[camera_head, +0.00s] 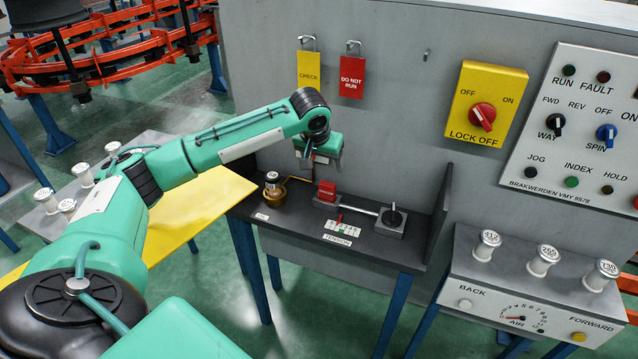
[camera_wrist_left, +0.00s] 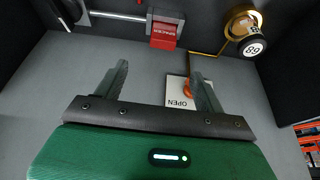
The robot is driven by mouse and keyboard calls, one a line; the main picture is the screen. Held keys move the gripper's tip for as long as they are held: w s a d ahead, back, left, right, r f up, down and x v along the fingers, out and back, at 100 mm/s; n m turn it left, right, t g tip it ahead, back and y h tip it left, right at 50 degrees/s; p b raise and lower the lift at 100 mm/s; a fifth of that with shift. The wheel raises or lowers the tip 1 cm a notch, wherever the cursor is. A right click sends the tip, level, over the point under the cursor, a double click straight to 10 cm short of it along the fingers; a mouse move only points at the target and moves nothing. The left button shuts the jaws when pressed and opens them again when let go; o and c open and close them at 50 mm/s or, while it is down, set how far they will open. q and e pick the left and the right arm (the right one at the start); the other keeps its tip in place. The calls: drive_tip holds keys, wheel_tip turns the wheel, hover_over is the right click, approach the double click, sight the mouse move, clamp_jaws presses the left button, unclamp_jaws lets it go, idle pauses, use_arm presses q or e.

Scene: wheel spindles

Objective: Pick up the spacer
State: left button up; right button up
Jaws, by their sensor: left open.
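The spacer (camera_head: 327,190) is a small red block on the dark bench shelf, at the left end of a rod. In the left wrist view the spacer (camera_wrist_left: 164,34), with its name on it, lies beyond the fingertips, roughly in line with the gap between them. My left gripper (camera_head: 318,163) hangs above and behind the spacer in the head view, near the grey panel. In the left wrist view the left gripper (camera_wrist_left: 158,72) has its fingers wide apart with nothing held. The fingertips are hard to make out in the head view. My right gripper is not visible.
A brass cup (camera_head: 273,192) holding a white-topped spindle stands left of the spacer. A black knob (camera_head: 392,216) on a grey block ends the rod at right. A TENSION scale (camera_head: 341,229) lies in front. An OPEN card (camera_wrist_left: 180,91) shows between the fingers.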

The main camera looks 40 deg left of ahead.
sight(327, 185)
use_arm(q)
drive_tip(key=x, duration=0.8)
drive_tip(key=shift+w+a+f+p, duration=0.15)
drive_tip(key=shift+w+a+p, duration=0.1)
drive_tip(key=shift+a+p, duration=0.1)
drive_tip(key=shift+w+f, duration=0.1)
drive_tip(key=shift+f, duration=0.45)
drive_tip(key=x, duration=0.2)
drive_tip(key=p+x, duration=0.1)
drive_tip(key=shift+f, duration=0.75)
drive_tip(key=shift+c, duration=0.2)
drive_tip(key=shift+r, duration=0.1)
drive_tip(key=c, duration=1.1)
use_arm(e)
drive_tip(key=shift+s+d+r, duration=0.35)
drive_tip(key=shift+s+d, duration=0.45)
